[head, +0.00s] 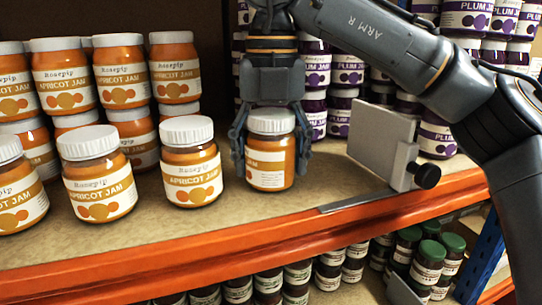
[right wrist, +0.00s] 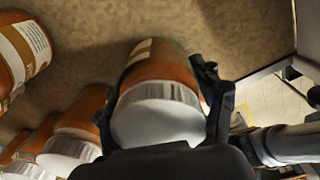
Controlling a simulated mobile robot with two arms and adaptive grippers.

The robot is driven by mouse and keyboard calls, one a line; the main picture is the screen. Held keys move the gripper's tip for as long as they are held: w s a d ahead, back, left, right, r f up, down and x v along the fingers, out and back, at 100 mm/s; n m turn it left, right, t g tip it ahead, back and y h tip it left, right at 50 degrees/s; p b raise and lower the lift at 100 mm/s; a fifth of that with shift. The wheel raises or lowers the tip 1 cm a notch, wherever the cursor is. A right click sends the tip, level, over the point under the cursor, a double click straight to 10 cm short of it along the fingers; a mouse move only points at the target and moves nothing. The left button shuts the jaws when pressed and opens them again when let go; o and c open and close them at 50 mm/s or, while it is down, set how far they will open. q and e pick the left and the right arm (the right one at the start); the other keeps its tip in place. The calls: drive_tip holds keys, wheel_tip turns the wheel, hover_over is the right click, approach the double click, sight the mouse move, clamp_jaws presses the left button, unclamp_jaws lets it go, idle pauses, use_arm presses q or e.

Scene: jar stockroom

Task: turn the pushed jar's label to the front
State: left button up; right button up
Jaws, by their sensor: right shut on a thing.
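The held apricot jam jar (head: 268,165) stands upright at the right end of the front row, with a white lid and orange body. My left gripper is not in view.
A neighbouring apricot jar (head: 191,165) stands close on the left, its label facing forward. A grey divider plate (head: 380,140) with a black knob stands right of the held jar. Plum jam jars (head: 465,20) are beyond. The orange shelf edge (head: 200,262) runs along the front.

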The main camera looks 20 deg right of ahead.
sight(271, 114)
drive_tip(key=o, duration=1.9)
drive_tip(key=shift+f, duration=0.1)
wheel_tip(271, 114, up, 12)
drive_tip(key=shift+s+r, duration=0.1)
